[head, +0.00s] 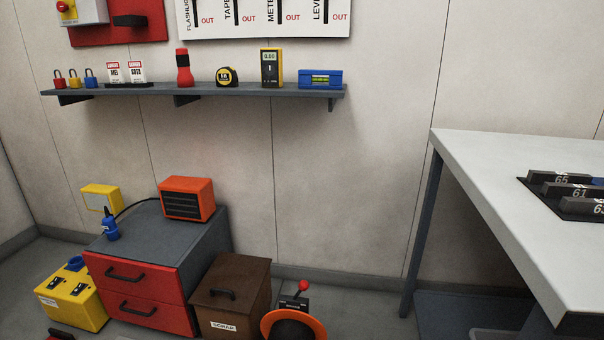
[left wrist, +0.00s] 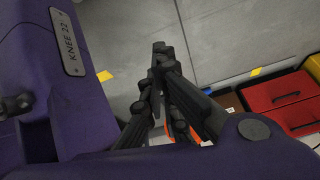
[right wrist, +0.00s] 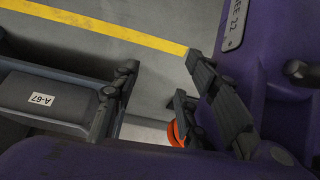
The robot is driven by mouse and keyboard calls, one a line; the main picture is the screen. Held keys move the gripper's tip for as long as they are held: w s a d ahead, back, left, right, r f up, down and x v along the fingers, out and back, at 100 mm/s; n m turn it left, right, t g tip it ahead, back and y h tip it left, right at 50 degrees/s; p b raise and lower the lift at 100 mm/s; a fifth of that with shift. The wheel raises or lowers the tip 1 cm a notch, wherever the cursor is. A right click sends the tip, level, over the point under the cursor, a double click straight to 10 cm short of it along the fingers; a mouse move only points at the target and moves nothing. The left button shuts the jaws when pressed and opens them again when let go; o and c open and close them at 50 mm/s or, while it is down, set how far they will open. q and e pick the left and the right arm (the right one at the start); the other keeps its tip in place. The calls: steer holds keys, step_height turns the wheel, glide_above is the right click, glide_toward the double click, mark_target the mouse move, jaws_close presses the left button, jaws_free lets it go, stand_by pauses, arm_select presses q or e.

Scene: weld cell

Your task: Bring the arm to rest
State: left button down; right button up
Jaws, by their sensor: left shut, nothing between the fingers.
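Neither arm shows in the head view. My left gripper (left wrist: 160,50) is in the left wrist view; its dark fingers are together with nothing between them, above the grey floor. My right gripper (right wrist: 163,62) is in the right wrist view; its fingers stand wide apart with floor showing between them. A purple part marked KNEE 22 lies close beside the gripper in each wrist view.
A wall shelf (head: 220,91) carries padlocks, tags, a flashlight, tape, meter and level. Below stand a red drawer cabinet (head: 140,290), a brown scrap box (head: 230,300) and an orange-rimmed round thing (head: 272,322). A white-topped table (head: 500,190) is right. A dark A-67 object (right wrist: 40,97) lies near my right gripper.

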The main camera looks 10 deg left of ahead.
arm_select(q)
steer(key=w+d+r+n+t+p, duration=0.1)
steer(key=d+r+p, duration=0.1)
steer(key=r+p, duration=0.9)
steer(key=d+r+n+p, duration=0.1)
steer(key=d+r+p, duration=0.1)
steer(key=r+p, duration=0.85)
arm_select(e)
step_height(320, 180, up, 20)
steer(key=t+p, duration=0.1)
steer(key=p, duration=0.1)
arm_select(q)
steer(key=w+r+t+p, duration=0.2)
steer(key=w+r+p, duration=0.6)
steer(key=r+p, duration=0.4)
steer(key=shift+r+p, duration=0.35)
steer(key=shift+r, duration=0.4)
arm_select(e)
steer(key=w+r+t, duration=0.1)
steer(key=w+r, duration=0.2)
steer(key=r, duration=0.4)
steer(key=w+a+r+t, duration=0.1)
steer(key=w+r, duration=0.3)
steer(key=r, duration=0.3)
steer(key=shift+w+r, duration=0.2)
steer(key=shift+r, duration=0.2)
steer(key=shift+w+r, duration=0.25)
steer(key=shift+w, duration=0.3)
